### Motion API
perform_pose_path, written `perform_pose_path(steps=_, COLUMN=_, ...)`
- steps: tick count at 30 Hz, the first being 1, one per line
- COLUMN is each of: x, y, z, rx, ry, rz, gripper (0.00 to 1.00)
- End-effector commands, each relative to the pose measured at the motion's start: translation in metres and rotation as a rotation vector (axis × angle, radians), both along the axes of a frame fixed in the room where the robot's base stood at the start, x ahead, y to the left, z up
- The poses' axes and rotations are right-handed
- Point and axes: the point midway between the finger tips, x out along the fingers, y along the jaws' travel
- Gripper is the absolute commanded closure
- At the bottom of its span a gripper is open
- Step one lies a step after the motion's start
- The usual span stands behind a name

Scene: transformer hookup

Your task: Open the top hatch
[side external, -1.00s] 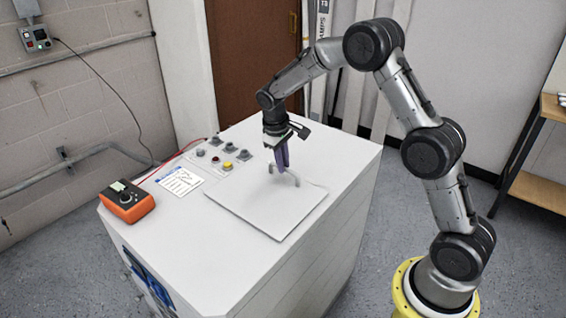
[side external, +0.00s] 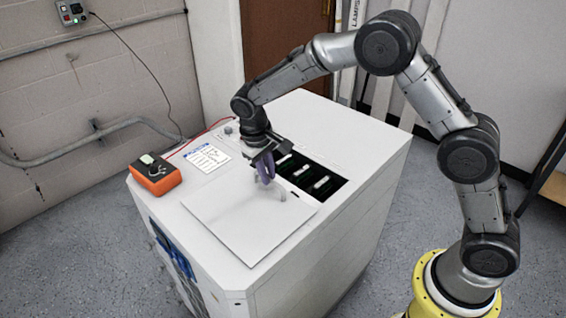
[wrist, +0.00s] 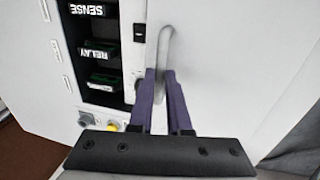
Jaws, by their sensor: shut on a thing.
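The top hatch (side external: 240,222) is a flat white panel on top of the white transformer cabinet (side external: 380,190). Its handle is a pale grey bar (side external: 282,195), also seen in the wrist view (wrist: 166,38). My gripper (side external: 268,180) points down with its purple fingers shut on the handle; the wrist view shows the fingers on either side of it (wrist: 159,72). The hatch lies slid aside, and a dark opening (side external: 335,200) shows behind it. In the wrist view, the opening holds modules labelled SENSE (wrist: 87,10) and RELAY (wrist: 98,50).
An orange meter (side external: 155,175) stands at the cabinet top's left edge, near a printed sheet (side external: 207,158). A red lead runs behind them. Grey and yellow knobs (wrist: 108,126) sit beside the opening. The cabinet top's far part is clear.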

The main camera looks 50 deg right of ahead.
Motion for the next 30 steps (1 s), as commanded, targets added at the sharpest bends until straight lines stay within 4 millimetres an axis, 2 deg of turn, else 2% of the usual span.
perform_pose_path(steps=5, x=0.0007, y=0.0141, z=0.0011, rx=0.001, ry=-0.003, rz=0.001, gripper=1.0)
perform_pose_path(steps=16, x=0.0009, y=0.0153, z=0.0011, rx=0.001, ry=-0.003, rz=0.0, gripper=1.0)
perform_pose_path(steps=17, x=0.0009, y=0.0152, z=0.0012, rx=0.001, ry=-0.003, rz=0.0, gripper=0.79)
perform_pose_path(steps=21, x=0.0007, y=0.015, z=0.0008, rx=0.0, ry=-0.002, rz=-0.001, gripper=0.54)
perform_pose_path(steps=30, x=0.0004, y=0.015, z=0.0011, rx=0.0, ry=-0.001, rz=0.0, gripper=0.54)
